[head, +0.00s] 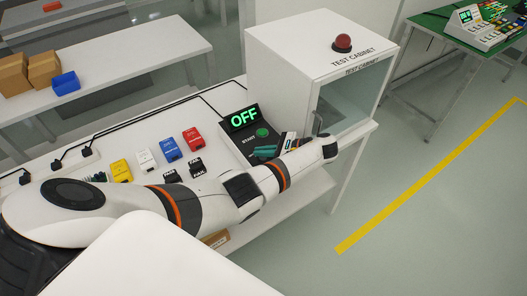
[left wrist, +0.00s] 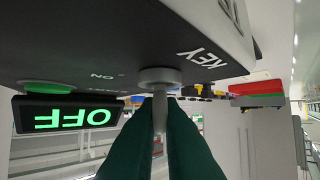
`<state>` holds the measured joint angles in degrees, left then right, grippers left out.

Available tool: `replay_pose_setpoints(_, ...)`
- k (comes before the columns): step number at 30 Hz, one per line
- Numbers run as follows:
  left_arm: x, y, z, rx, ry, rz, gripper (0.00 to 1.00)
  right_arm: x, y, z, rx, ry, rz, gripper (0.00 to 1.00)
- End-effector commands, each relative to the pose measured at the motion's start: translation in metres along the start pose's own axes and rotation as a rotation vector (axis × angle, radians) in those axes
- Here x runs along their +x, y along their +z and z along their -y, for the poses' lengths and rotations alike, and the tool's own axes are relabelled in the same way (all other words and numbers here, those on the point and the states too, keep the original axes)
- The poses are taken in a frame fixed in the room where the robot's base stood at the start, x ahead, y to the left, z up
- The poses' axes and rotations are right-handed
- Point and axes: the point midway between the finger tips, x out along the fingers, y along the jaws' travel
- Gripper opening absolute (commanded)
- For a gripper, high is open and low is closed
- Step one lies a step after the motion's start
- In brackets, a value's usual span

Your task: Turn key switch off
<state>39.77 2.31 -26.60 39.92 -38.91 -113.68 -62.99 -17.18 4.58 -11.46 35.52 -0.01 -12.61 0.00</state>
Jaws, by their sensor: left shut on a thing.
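The dark control box (head: 236,133) stands on the white bench with a lit display (head: 243,118) reading OFF in green. In the left wrist view, which is upside down, the same display (left wrist: 68,115) shows beside a green button (left wrist: 47,86). The round metal key switch (left wrist: 158,76) sits on the box face near the words KEY and ON. My left gripper (left wrist: 160,115) has dark green fingers shut on the key (left wrist: 160,104), one on each side. In the head view my arm and wrist hide the key. My right gripper is out of view.
The white test cabinet (head: 285,50) with a red button (head: 343,42) stands right behind the box. Yellow (head: 121,170), white (head: 146,160), blue (head: 170,149) and red (head: 194,139) blocks lie left of it. A cable runs along the bench's back.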

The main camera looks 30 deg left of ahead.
Motion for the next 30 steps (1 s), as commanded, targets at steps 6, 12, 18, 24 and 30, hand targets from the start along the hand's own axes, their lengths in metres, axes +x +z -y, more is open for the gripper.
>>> replay_pose_setpoints(6, 0.001, -0.001, 0.0, 0.0, 0.0, -0.002, 0.0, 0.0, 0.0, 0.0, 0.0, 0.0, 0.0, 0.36)
replay_pose_setpoints(12, 0.001, -0.001, 0.0, 0.0, 0.001, -0.001, 0.29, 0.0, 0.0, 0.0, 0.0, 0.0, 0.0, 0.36)
replay_pose_setpoints(18, 0.0, -0.001, 0.0, 0.0, 0.001, 0.0, 0.29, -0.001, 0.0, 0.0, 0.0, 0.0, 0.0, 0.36)
replay_pose_setpoints(24, -0.008, -0.021, 0.0, -0.002, 0.002, 0.001, 0.29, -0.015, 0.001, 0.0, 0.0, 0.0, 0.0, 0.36)
replay_pose_setpoints(30, -0.023, -0.056, 0.0, -0.001, 0.0, 0.002, 0.29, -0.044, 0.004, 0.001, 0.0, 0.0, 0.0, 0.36)
